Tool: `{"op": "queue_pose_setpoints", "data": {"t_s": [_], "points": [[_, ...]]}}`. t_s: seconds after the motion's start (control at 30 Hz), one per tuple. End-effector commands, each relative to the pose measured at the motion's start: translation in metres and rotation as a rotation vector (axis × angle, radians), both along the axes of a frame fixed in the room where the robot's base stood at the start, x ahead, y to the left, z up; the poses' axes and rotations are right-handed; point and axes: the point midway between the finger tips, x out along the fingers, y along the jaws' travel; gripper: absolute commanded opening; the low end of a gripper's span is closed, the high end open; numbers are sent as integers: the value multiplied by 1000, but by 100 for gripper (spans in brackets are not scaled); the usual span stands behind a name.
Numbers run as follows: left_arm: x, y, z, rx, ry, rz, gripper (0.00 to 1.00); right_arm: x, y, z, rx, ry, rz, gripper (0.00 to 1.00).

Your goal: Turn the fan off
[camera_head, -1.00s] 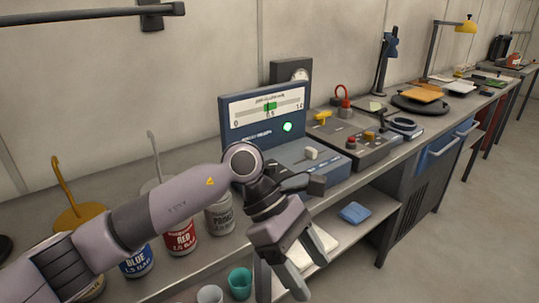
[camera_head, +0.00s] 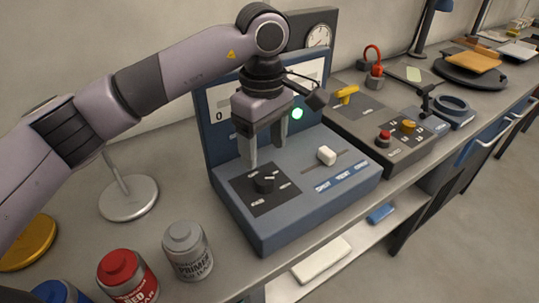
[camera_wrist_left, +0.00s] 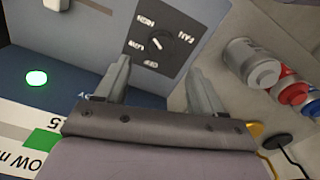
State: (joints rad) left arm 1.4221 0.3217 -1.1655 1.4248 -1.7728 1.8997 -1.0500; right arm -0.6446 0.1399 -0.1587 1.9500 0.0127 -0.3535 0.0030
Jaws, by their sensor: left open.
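The fan control is a black rotary knob (camera_head: 265,183) on a dark square plate at the left of a blue console (camera_head: 300,215). In the left wrist view the knob (camera_wrist_left: 157,43) has a white pointer line, and the plate (camera_wrist_left: 140,60) reads FAN, with HIGH, LOW and a further blurred label. I cannot tell for sure which label the pointer faces. My left gripper (camera_head: 266,150) is open and empty, above and behind the knob, fingers pointing down and not touching it. Its fingertips (camera_wrist_left: 158,72) lie either side of the knob in the left wrist view. My right gripper is not in view.
A white slider (camera_head: 326,155) and a lit green lamp (camera_head: 297,113) are on the console. A grey control box (camera_head: 385,125) with a red button and yellow knobs stands to the right. Paint cans (camera_head: 187,251) stand at the front left.

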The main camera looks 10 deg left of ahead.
Motion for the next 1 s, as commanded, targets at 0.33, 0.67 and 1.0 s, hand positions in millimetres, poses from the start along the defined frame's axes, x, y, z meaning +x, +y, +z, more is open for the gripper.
{"op": "queue_pose_setpoints", "data": {"t_s": [0.33, 0.67, 1.0], "points": [[-1, 0, -43, 1, 4, 0, 68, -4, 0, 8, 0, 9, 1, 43], [0, 0, -71, 0, 1, 0, 68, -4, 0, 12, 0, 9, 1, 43], [0, 0, -71, 0, 0, 0, 26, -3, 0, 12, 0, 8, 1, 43]]}}
